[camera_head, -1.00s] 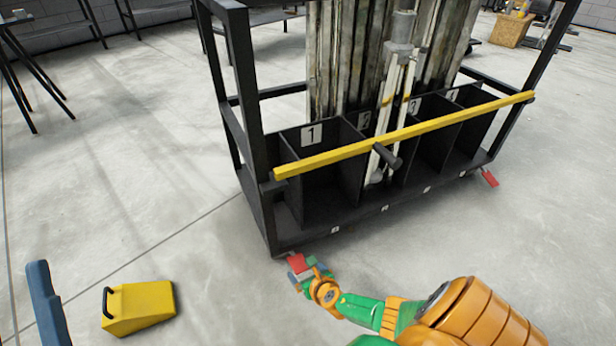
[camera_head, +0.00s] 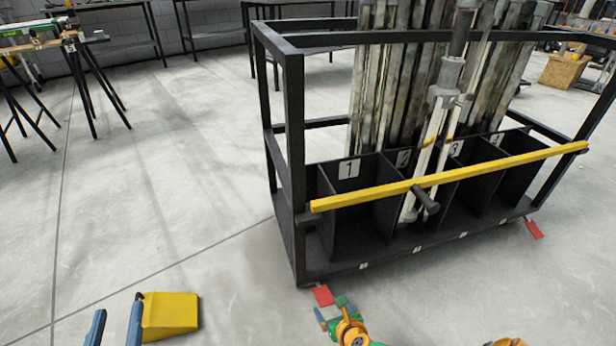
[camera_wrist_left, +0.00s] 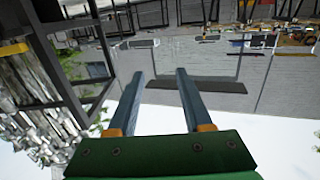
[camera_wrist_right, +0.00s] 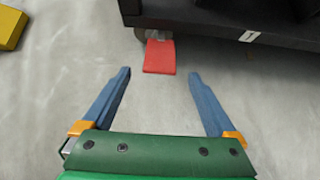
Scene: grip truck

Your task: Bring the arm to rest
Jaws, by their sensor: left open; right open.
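My left gripper (camera_head: 116,325) is at the bottom left of the head view. Its two blue fingers are apart and empty, and one overlaps the yellow wedge block in the picture. In the left wrist view its fingers (camera_wrist_left: 158,85) are spread with nothing between them. My right gripper (camera_head: 334,312) is low in front of the black cart's near left corner. In the right wrist view its fingers (camera_wrist_right: 160,75) are wide apart and empty. A red brake pedal (camera_wrist_right: 160,56) lies beyond the fingertips. Most of both arms is out of the head view.
The black cart (camera_head: 290,170) has numbered compartments, a yellow bar (camera_head: 500,170) and long pipes (camera_head: 390,80). A second red pedal (camera_head: 534,229) is at its right. The yellow wedge block (camera_head: 172,316) sits on the floor. Floor at left is clear; trestles (camera_head: 75,85) stand farther back.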

